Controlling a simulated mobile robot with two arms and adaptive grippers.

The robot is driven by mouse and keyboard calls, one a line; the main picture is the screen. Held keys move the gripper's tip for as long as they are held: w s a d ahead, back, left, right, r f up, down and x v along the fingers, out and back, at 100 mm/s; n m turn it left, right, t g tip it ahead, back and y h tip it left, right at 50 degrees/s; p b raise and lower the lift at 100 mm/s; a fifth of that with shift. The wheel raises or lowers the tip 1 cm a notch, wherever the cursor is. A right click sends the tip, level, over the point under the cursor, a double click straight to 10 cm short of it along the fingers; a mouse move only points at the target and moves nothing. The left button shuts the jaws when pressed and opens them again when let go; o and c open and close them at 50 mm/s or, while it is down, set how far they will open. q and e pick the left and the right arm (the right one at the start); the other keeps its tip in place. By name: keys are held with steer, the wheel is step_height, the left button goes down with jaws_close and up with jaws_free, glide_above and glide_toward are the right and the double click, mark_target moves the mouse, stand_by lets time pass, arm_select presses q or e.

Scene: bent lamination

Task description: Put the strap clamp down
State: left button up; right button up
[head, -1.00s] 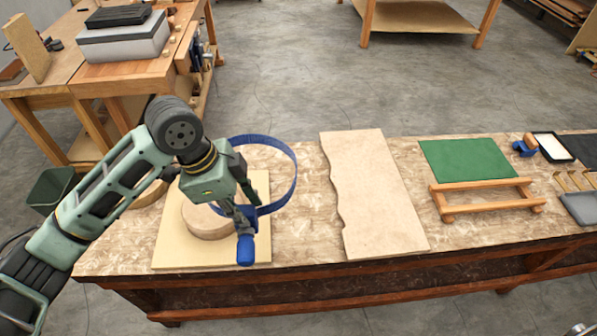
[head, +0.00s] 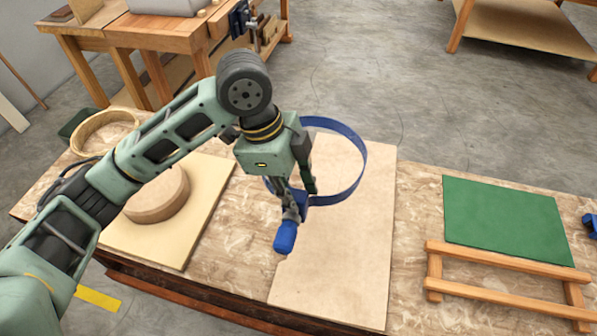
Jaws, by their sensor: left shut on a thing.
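The strap clamp (head: 361,160) is a blue band loop with a blue handle (head: 286,236). My left gripper (head: 295,200) is shut on it near the handle. I cannot tell whether the clamp touches the board. The gripper hides the left part of the loop. My right gripper is not in view.
A round wooden form (head: 160,197) sits on a square pale board (head: 205,185) to the left. A bent wood ring (head: 103,128) lies behind it. A green mat (head: 505,220) and a wooden rack (head: 505,268) are at the right.

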arm_select(q)
steer(key=shift+w+f, duration=0.2)
steer(key=shift+w, duration=0.05)
steer(key=w+a+f+p, duration=0.3)
steer(key=w+a+f, duration=0.3)
steer(key=w+f, duration=0.3)
steer(key=shift+a+f, duration=0.35)
steer(key=shift+f, duration=0.5)
steer(key=shift+f, duration=0.45)
steer(key=o, duration=1.1)
steer(key=shift+s, duration=0.1)
